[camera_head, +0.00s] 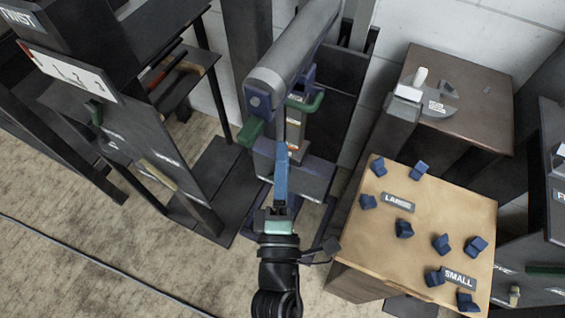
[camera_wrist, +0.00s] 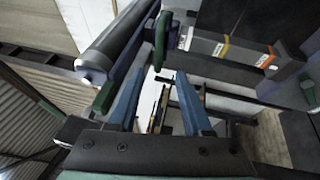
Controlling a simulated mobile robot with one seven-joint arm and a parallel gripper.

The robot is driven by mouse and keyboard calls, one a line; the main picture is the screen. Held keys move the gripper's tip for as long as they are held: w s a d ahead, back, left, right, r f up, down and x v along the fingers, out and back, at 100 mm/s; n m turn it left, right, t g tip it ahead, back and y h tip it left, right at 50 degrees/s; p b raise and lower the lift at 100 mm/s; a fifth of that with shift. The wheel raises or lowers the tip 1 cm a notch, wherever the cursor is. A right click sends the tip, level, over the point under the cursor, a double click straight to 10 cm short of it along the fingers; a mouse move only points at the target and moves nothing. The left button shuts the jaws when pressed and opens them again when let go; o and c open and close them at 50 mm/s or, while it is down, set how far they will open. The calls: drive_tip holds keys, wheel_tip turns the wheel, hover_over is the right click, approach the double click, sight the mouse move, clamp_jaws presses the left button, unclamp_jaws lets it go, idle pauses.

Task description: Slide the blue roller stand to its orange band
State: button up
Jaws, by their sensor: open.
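The roller stand shows as a thick grey roller (camera_head: 295,52) in dark blue end brackets (camera_head: 258,101), with green handles (camera_head: 249,132) beside it. In the wrist view the roller (camera_wrist: 112,46) lies at upper left, with a green handle (camera_wrist: 161,40) just beyond my fingertips. In the head view my gripper (camera_head: 281,150) reaches up just below the roller's near end.
A wooden table (camera_head: 430,215) with several dark blue blocks and LARGE and SMALL labels stands at right. A brown table (camera_head: 460,95) is behind it. A dark shelf frame with a TWIST sign (camera_head: 18,17) stands at left. Carpet floor is open at lower left.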

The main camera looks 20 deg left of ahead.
drive_tip(key=shift+s+d, duration=0.1)
drive_tip(key=shift+s, duration=0.1)
drive_tip(key=s+a+m+t+h, duration=0.1)
drive_tip(key=a+m+h, duration=0.4)
drive_tip(key=h, duration=0.3)
drive_tip(key=shift+t, duration=0.3)
drive_tip(key=shift+w+d+r+b, duration=0.15)
drive_tip(key=shift+w+r, duration=0.25)
drive_tip(key=shift+w, duration=1.75)
drive_tip(key=shift+w+r+b, duration=0.1)
drive_tip(key=shift+w+r, duration=0.25)
drive_tip(key=shift+w, duration=1.8)
drive_tip(key=shift+w+d+r+b, duration=0.15)
drive_tip(key=shift+w+r, duration=0.25)
drive_tip(key=shift+w, duration=1.75)
drive_tip(key=shift+a, duration=0.1)
